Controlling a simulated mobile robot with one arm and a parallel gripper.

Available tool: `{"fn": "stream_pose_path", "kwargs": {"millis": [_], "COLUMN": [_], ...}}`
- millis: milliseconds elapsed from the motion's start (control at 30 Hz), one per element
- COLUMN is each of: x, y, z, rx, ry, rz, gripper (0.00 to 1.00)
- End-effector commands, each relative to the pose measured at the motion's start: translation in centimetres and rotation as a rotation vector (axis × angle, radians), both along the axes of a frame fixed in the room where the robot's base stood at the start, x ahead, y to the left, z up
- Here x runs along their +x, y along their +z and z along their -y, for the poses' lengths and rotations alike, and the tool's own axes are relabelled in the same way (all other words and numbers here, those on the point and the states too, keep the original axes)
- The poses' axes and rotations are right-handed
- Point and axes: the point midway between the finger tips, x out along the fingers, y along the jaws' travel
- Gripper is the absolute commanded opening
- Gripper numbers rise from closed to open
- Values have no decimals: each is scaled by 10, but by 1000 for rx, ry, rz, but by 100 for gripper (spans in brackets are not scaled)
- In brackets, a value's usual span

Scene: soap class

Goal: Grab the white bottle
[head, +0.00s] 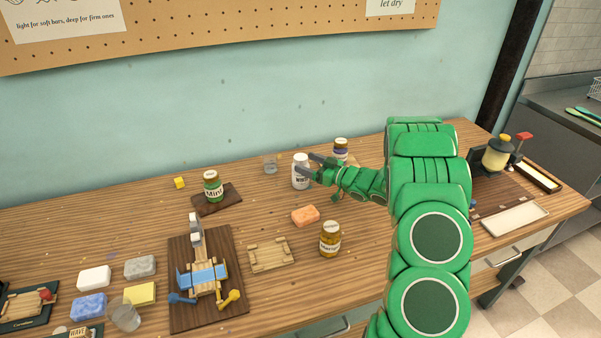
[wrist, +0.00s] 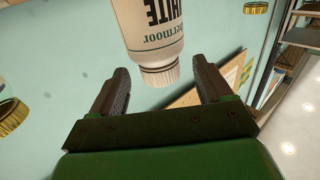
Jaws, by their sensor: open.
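My gripper (head: 313,166) is at the bottle's right side in the head view. In the wrist view my gripper (wrist: 164,90) has its two fingers spread apart, with the cap near the gap between their tips. Whether a finger touches the bottle cannot be told.
A green Mint jar (head: 213,187), an orange block (head: 305,215) and an amber jar (head: 330,239) stand nearby. The wooden table (head: 150,215) has bare room at left.

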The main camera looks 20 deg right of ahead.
Motion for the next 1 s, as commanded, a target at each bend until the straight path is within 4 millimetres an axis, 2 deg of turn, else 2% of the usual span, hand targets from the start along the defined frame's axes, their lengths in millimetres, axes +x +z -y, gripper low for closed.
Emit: {"fn": "stream_pose_path", "kwargs": {"millis": [233, 600, 667, 1000], "x": [23, 29, 29, 29], "y": [-1, -1, -1, -1], "z": [-18, -22, -22, -22], "rx": [2, 2, 2, 2], "ry": [0, -2, -2, -2], "rz": [-2, -3, -3, -3], "gripper": [79, 79, 71, 19]}}
